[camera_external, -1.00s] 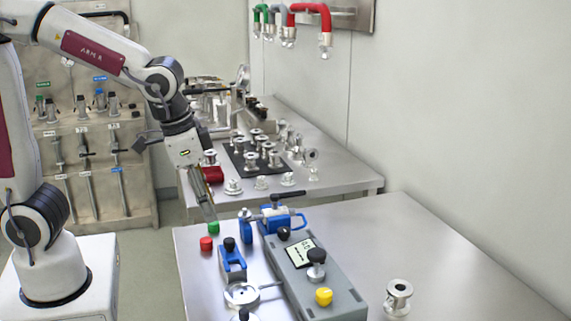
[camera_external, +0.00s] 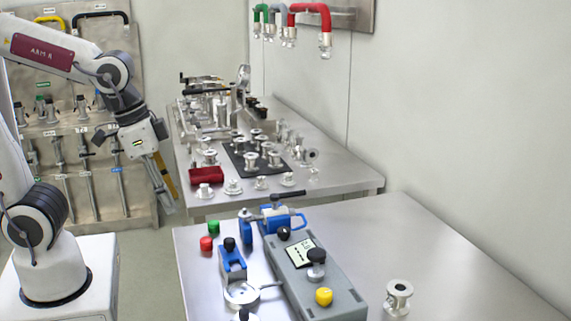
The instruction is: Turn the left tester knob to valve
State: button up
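The grey tester box (camera_external: 345,302) lies on the front table. It has a small display (camera_external: 299,253), a small black knob (camera_external: 283,233) near its far end, a larger black knob (camera_external: 316,258) beside the display and a yellow knob (camera_external: 324,296) near its front. Which way the black knobs point is too small to tell. My gripper (camera_external: 168,207) hangs in the air off the left edge of the front table, pointing down and well apart from the tester. Whether its fingers are open is unclear; I see nothing held.
A metal flanged piece (camera_external: 398,293) stands right. The rear table (camera_external: 345,183) holds several metal fittings and a red block (camera_external: 206,175).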

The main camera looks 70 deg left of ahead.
jog(key=shift+n+t, duration=0.3)
jog(key=shift+t, duration=0.4)
jog(key=shift+s+a+r, duration=0.2)
jog(key=shift+s+r, duration=0.05)
jog(key=shift+s, duration=0.55)
jog(key=shift+s+a+r, duration=0.2)
jog(key=shift+s, duration=0.65)
jog(key=shift+s+a+r, duration=0.2)
jog(key=shift+s+r, duration=0.05)
jog(key=shift+s, duration=0.55)
